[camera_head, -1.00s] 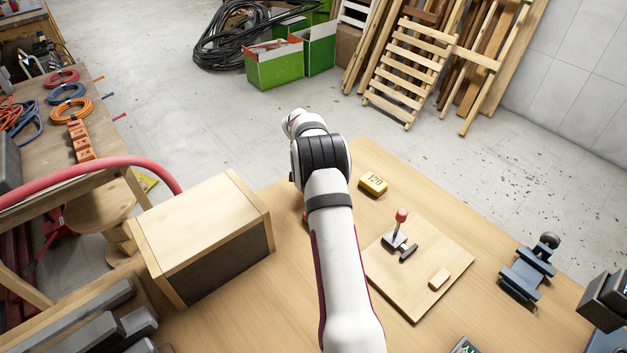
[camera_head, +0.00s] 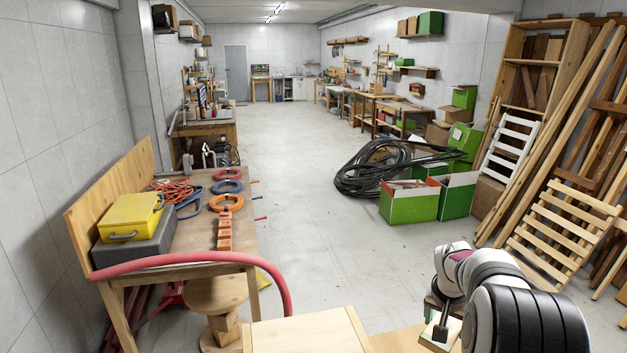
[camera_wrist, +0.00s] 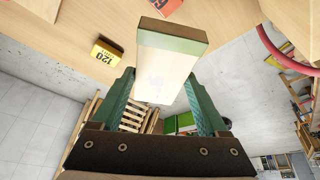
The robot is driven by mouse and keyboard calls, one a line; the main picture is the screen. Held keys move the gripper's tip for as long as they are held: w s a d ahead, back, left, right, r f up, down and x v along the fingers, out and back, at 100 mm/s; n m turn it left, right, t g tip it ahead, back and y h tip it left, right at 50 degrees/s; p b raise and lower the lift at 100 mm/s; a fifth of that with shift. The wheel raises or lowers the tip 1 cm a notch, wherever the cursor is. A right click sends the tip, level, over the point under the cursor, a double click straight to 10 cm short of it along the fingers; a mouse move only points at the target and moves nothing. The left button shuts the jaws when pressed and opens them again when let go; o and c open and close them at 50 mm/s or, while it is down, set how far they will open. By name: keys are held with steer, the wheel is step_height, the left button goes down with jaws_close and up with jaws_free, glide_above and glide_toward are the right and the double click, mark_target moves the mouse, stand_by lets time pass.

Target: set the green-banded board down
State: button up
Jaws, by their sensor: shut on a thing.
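The green-banded board (camera_wrist: 165,72) is a pale wooden block with a green band across its far end. In the wrist view it lies between the two green fingers of my gripper (camera_wrist: 159,88), which is shut on it. In the head view my gripper (camera_head: 440,312) is at the lower right, partly hidden by my arm, with the pale board (camera_head: 437,335) below it. I cannot tell whether the board touches the table.
In the wrist view a yellow block marked 120 (camera_wrist: 106,51) and a red-orange piece (camera_wrist: 165,5) lie on the wooden table (camera_wrist: 50,35). In the head view a wooden box (camera_head: 310,335) stands left of my gripper, and a red hose (camera_head: 200,260) curves over the bench.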

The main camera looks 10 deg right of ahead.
steer(key=s+a+r+n+t+y, duration=0.1)
steer(key=s+a+r+n, duration=0.25)
steer(key=a, duration=0.65)
steer(key=s+a+r+n+y, duration=0.1)
steer(key=s+a+r+n, duration=0.2)
steer(key=a, duration=0.6)
steer(key=s+a+r+n+t+y, duration=0.1)
steer(key=a+r+n, duration=0.3)
steer(key=a, duration=0.6)
steer(key=w+d+f+m+h, duration=0.1)
steer(key=w+d+f+m, duration=0.1)
steer(key=d, duration=0.8)
steer(key=w+d+f+m+g+h, duration=0.1)
steer(key=d+f+m, duration=0.4)
steer(key=d, duration=0.5)
steer(key=w+d+f+m+g+h, duration=0.1)
steer(key=w+d+f+m, duration=0.3)
steer(key=d, duration=0.6)
steer(key=shift+d+f, duration=0.25)
steer(key=shift+d, duration=0.1)
steer(key=s+d+f+m, duration=0.2)
steer(key=d+f, duration=0.3)
steer(key=d, duration=0.3)
steer(key=shift+s+g+h, duration=0.3)
steer(key=shift+g+h, duration=0.1)
steer(key=shift+d+m, duration=0.1)
steer(key=shift+m, duration=0.15)
